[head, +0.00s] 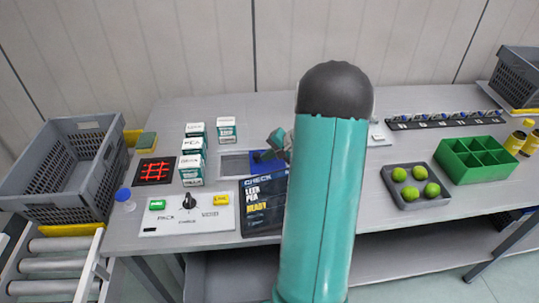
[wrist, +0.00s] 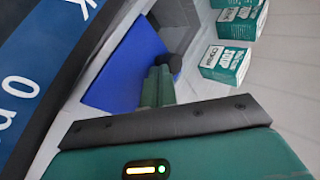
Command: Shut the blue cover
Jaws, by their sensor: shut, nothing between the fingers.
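The blue cover (head: 262,165) is partly visible in the head view, at the right end of a grey recessed panel (head: 234,164) in the table. It shows as a flat blue plate in the wrist view (wrist: 122,68). My gripper (head: 276,141) is at the cover, partly hidden behind my arm. In the wrist view the teal fingers of my gripper (wrist: 158,82) are shut and empty, beside the blue plate's right edge. I cannot tell whether they touch it. The cover's right part is hidden in the head view.
A dark sign (head: 264,204) stands just in front of the cover. White-and-teal boxes (head: 192,162) stand to the left, behind a button panel (head: 187,214). A grey crate (head: 68,165) is at far left. A tray of green balls (head: 407,200) and a green divided bin (head: 475,170) are right.

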